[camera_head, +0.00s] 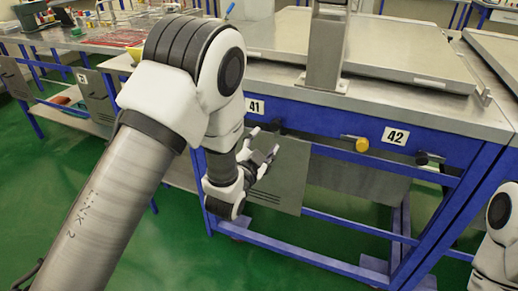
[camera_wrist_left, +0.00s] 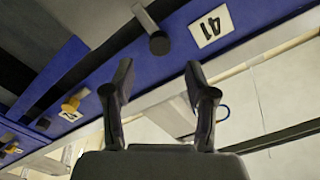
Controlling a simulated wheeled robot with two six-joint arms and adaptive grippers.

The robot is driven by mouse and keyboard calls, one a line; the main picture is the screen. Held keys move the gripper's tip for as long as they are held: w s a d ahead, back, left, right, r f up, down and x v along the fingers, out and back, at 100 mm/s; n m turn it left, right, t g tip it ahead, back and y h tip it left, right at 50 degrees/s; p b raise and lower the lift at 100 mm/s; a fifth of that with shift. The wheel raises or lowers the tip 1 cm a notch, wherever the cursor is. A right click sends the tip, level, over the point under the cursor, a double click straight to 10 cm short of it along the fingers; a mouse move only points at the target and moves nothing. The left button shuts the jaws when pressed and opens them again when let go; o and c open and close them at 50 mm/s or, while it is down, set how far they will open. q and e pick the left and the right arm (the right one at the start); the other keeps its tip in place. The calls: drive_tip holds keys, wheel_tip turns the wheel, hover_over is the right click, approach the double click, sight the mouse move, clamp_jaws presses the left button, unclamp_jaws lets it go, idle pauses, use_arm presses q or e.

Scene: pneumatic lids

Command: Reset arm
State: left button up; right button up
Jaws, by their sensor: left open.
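My left arm comes in from the left in the head view. Its gripper (camera_head: 262,158) is in front of the blue workbench frame, below the label 41 (camera_head: 254,106). In the left wrist view the gripper (camera_wrist_left: 160,85) is open, with its two dark fingers apart and nothing between them. The label 41 (camera_wrist_left: 211,26) and a dark knob (camera_wrist_left: 159,43) show beyond the fingertips. Part of my right arm shows at the right edge of the head view; its gripper is out of the picture.
The blue workbench (camera_head: 345,130) carries a flat metal lid (camera_head: 411,60). A yellow knob (camera_head: 361,145) is near the label 42 (camera_head: 395,136). A grey panel (camera_head: 285,175) hangs behind my left gripper. Green floor (camera_head: 190,245) is open in front.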

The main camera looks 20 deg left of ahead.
use_arm(q)
drive_tip(key=s, duration=0.3)
drive_tip(key=shift+s, duration=0.3)
drive_tip(key=shift+a, duration=0.1)
drive_tip(key=s+a+f+n+g+y, duration=0.15)
drive_tip(key=s+f+g, duration=0.45)
drive_tip(key=s+f, duration=0.7)
drive_tip(key=s+a+f+n+g+h, duration=0.1)
drive_tip(key=s+a+f+n+g, duration=0.4)
drive_tip(key=f, duration=1.2)
drive_tip(key=s+d+f+n+g, duration=0.1)
drive_tip(key=s+f+g, duration=0.15)
drive_tip(key=s, duration=0.55)
drive_tip(key=s+d+f+g, duration=0.15)
drive_tip(key=s+g, duration=0.25)
drive_tip(key=s, duration=0.4)
wheel_tip(320, 180, up, 17)
drive_tip(key=p, duration=1.5)
drive_tip(key=shift+f+n+p, duration=0.15)
drive_tip(key=shift+n+p, duration=0.15)
drive_tip(key=shift+n, duration=0.05)
drive_tip(key=shift+g, duration=0.25)
